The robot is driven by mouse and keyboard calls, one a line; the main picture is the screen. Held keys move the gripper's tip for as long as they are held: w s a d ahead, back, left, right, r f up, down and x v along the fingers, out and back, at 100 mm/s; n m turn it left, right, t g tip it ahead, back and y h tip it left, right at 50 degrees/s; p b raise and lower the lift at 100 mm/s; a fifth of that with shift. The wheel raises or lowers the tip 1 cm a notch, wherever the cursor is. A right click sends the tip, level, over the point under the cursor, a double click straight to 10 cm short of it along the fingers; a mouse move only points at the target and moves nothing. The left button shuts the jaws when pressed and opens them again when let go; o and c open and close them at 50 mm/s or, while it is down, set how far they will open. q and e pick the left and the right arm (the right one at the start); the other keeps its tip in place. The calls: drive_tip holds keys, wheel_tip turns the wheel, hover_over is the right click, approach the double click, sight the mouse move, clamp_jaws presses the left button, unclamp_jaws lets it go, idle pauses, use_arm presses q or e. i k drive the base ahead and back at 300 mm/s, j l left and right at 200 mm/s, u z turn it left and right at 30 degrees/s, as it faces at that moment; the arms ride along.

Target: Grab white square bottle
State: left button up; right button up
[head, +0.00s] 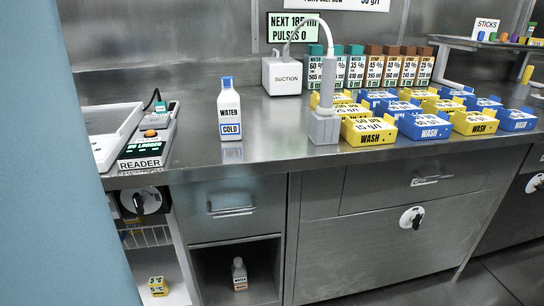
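A white square bottle (230,110) with a blue cap stands upright on the steel counter, left of centre. Its labels read WATER and COLD. A second, smaller-looking bottle (239,275) with a grey top and a WATER label stands in the open cubby below the counter. Neither of my grippers is in view, and nothing touches either bottle.
The steel counter (200,172) is clear around the bottle. A READER device (148,140) stands left, a SUCTION unit (282,75) with hose behind right. Several yellow and blue trays, such as a WASH tray (370,132), fill the right.

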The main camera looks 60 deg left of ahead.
sight(229, 107)
drive_tip(key=l+u, duration=0.1)
drive_tip(key=u, duration=0.35)
drive_tip(key=k+u, duration=0.1)
drive_tip(key=u, duration=0.4)
drive_tip(key=l+u, duration=0.1)
drive_tip(key=u, duration=0.35)
drive_tip(key=k+u, duration=0.15)
drive_tip(key=u, duration=0.3)
